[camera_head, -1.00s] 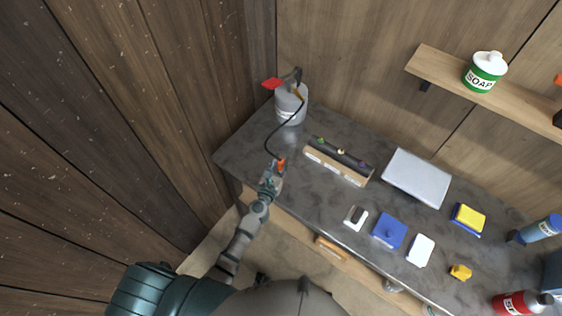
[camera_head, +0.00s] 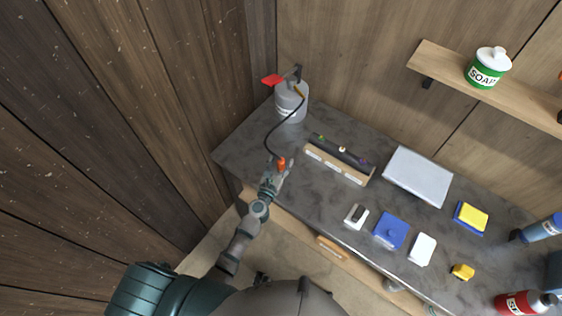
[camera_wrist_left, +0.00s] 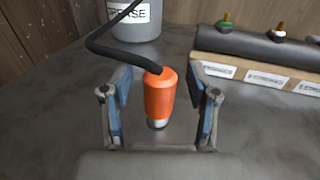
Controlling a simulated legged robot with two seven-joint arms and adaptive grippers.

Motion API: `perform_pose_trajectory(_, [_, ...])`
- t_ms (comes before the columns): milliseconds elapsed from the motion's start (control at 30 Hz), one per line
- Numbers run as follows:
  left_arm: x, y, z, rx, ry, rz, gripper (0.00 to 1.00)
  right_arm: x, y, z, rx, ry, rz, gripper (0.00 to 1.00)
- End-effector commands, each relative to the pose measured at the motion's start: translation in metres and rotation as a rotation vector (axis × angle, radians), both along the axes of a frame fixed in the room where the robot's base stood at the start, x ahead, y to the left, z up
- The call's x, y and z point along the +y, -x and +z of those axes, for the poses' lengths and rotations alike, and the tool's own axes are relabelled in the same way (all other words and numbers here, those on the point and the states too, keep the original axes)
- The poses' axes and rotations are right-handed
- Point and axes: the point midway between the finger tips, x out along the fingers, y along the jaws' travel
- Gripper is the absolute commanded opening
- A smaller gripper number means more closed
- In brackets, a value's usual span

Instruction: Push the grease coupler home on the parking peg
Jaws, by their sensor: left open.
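The orange grease coupler (camera_head: 281,164) is at the end of a black hose over the worktop. In the left wrist view the coupler (camera_wrist_left: 160,95) looks roughly upright, with a metal lower end. My left gripper (camera_head: 281,172) is open, with its fingers (camera_wrist_left: 160,108) on both sides of the coupler and visible gaps between. The hose runs back to a grey pail (camera_head: 290,103) labelled as grease. I cannot make out a parking peg under the coupler; its lower end hides what is there. My right gripper is not in view.
A wooden block (camera_head: 338,166) with a dark bar and coloured fittings stands right of the coupler. Further right are a silver lid-like box (camera_head: 417,176), a blue block (camera_head: 390,230) and a yellow sponge (camera_head: 471,216). A wall shelf (camera_head: 440,72) holds a soap tub.

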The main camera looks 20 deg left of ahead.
Motion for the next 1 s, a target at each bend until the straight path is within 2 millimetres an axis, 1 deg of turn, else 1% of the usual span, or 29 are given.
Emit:
perform_pose_trajectory(67, [0.0,0.003,0.0,0.001,0.0,0.0,0.59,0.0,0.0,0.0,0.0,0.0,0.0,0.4])
perform_pose_trajectory(167, [0.001,0.014,-0.002,0.002,0.0,0.0,0.59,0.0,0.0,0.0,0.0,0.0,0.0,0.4])
perform_pose_trajectory(267, [0.003,0.033,-0.002,0.003,0.001,0.0,0.59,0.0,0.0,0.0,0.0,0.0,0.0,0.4])
perform_pose_trajectory(400, [0.005,0.066,-0.001,0.003,-0.002,-0.002,0.59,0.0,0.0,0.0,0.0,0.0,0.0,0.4])
perform_pose_trajectory(500, [0.007,0.086,-0.002,0.004,-0.005,-0.002,0.59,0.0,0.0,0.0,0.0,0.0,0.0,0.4])
perform_pose_trajectory(600, [0.008,0.103,-0.002,0.004,-0.003,-0.002,0.59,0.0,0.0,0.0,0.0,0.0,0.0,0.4])
perform_pose_trajectory(700, [0.009,0.113,-0.002,0.003,-0.002,-0.001,0.59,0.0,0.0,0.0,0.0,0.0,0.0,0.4])
perform_pose_trajectory(800, [0.009,0.118,-0.001,0.001,-0.001,-0.001,0.59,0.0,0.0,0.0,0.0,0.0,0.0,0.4])
perform_pose_trajectory(1000, [0.009,0.119,-0.001,0.001,0.0,0.0,0.59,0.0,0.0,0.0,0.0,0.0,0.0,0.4])
